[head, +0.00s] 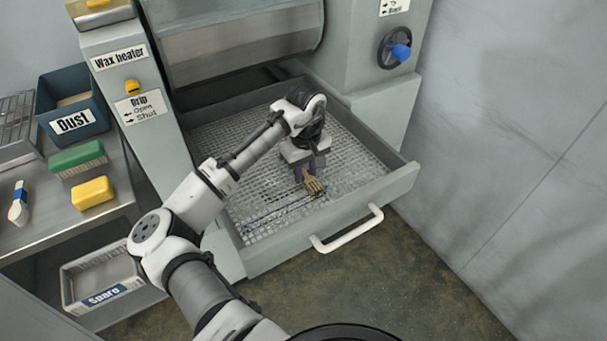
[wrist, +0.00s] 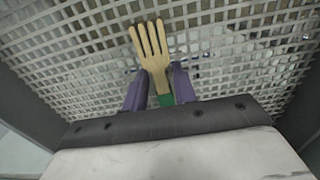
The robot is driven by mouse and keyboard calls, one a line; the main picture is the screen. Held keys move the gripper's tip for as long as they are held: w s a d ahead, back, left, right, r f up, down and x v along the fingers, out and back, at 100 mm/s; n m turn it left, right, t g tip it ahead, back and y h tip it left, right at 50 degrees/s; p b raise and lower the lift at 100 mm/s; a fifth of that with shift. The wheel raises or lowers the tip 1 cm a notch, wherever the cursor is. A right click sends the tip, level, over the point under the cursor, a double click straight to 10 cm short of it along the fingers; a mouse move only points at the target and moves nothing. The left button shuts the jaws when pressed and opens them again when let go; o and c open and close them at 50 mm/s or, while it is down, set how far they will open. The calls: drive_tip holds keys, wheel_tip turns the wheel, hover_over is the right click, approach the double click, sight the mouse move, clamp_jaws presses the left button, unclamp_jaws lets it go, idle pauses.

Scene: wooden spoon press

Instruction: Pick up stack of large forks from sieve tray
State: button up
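The stack of large forks (wrist: 153,50) is pale wood with long tines and a green band (wrist: 166,99) low on the handle. In the wrist view it lies between the purple fingers of my gripper (wrist: 160,82), which appear closed against its two sides. In the head view my gripper (head: 308,172) points down over the sieve tray (head: 262,190), with the forks (head: 314,186) at its fingertips and the tines toward the tray's front. Any gap between forks and mesh is hard to judge. The lower handle is hidden.
The tray is a pulled-out drawer with raised walls and a white front handle (head: 346,230). A thin dark rod (head: 285,208) lies on the mesh. On the left bench are a Dust bin (head: 72,123), a green brush (head: 77,158) and a yellow block (head: 93,193). A wall stands at right.

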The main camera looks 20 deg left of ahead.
clamp_jaws()
drive_tip(key=shift+r, duration=0.1)
